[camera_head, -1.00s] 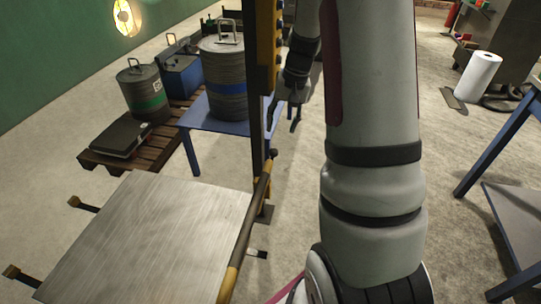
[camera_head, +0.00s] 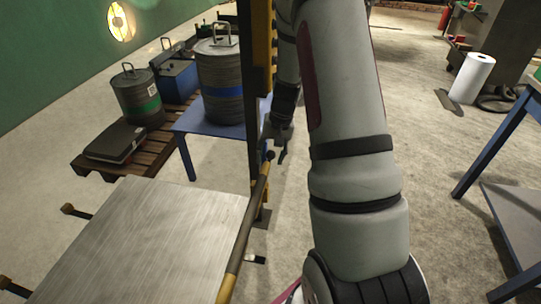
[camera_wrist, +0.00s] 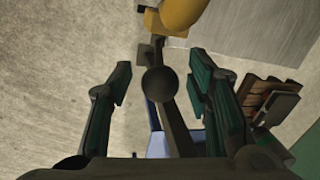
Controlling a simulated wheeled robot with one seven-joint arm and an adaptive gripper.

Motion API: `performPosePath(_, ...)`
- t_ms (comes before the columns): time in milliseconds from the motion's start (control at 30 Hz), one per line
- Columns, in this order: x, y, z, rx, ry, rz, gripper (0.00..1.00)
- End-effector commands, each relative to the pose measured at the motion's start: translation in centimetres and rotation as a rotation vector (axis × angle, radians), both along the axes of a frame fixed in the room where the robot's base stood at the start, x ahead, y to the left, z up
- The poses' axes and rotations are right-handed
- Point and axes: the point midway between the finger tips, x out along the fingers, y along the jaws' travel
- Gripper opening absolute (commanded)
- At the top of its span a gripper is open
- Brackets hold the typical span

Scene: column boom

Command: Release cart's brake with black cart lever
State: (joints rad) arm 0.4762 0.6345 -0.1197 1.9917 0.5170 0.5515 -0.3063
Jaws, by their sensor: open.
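The cart (camera_head: 140,240) has a flat grey top at the lower left of the head view. A yellow and dark bar (camera_head: 243,240) runs along its right side and ends in a dark round knob (camera_head: 270,156), which looks like the black lever's end. My gripper (camera_head: 276,148) is close to this knob, beside the mast, partly hidden by my arm. In the wrist view the dark knob (camera_wrist: 160,81) lies between the two green-padded fingers of my gripper (camera_wrist: 159,84). The fingers are wide apart, with visible gaps on both sides of the knob. Its depth relative to the fingertips is unclear.
A dark and yellow mast (camera_head: 256,110) rises beside my gripper. Behind it a blue table (camera_head: 200,124) carries a ribbed drum (camera_head: 222,95). A wooden pallet (camera_head: 90,164) with another drum stands at the left. A blue-framed table (camera_head: 490,150) stands at the right.

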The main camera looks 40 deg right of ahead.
Motion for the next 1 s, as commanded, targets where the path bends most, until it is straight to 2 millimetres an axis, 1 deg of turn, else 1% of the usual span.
performPosePath(67, 0.0, 0.0, 0.0, 0.0, 0.0, 0.0, 0.46)
performPosePath(100, 0.0, 0.0, 0.0, 0.0, 0.0, 0.0, 0.43)
performPosePath(300, 0.0, 0.0, 0.0, 0.0, 0.0, 0.001, 0.0)
performPosePath(667, -0.2, -0.2, -0.1, 0.009, -0.012, 0.0, 0.0)
performPosePath(833, -0.7, -0.7, -0.4, 0.036, -0.048, -0.003, 0.0)
performPosePath(1000, -1.6, -1.5, -0.9, 0.084, -0.108, -0.008, 0.0)
